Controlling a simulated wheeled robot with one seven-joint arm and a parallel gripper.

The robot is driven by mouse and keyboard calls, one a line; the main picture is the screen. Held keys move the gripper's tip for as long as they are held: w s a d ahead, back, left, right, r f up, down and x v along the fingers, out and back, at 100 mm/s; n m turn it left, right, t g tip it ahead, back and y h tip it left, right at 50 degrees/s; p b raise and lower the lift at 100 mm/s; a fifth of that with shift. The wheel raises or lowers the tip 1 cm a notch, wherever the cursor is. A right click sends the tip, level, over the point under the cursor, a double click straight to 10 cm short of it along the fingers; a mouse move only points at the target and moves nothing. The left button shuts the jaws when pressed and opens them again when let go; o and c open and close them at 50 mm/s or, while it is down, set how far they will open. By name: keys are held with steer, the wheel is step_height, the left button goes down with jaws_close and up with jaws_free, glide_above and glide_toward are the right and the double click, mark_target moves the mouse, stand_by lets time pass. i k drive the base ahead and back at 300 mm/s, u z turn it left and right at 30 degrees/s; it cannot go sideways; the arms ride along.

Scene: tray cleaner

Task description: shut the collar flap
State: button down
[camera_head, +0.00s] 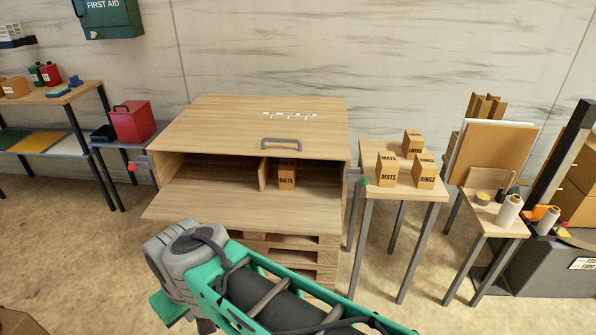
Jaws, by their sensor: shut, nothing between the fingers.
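A wooden box on a pallet (285,257) stands in the middle with its front open. A wooden panel (225,125) with a grey handle (281,143) near its front edge and faint white marks spans its top. It appears to be the collar flap, with an open gap below its front edge. A flat board (235,208) juts forward at the bottom of the gap. My arm reaches in from the bottom and overlaps the view of this board and the pallet. My gripper's fingers do not show. I cannot tell whether the arm touches the box.
Inside the box are a divider (263,174) and a BOLTS carton (287,175). A small table (408,187) with several cartons stands close on the right. A side table with a red container (132,122) stands on the left. A first aid box (106,17) hangs on the wall.

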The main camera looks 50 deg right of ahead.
mark_target(305, 216)
steer(key=z, duration=1.25)
steer(key=k, duration=0.6)
steer(key=u, duration=1.15)
steer(key=i, duration=0.5)
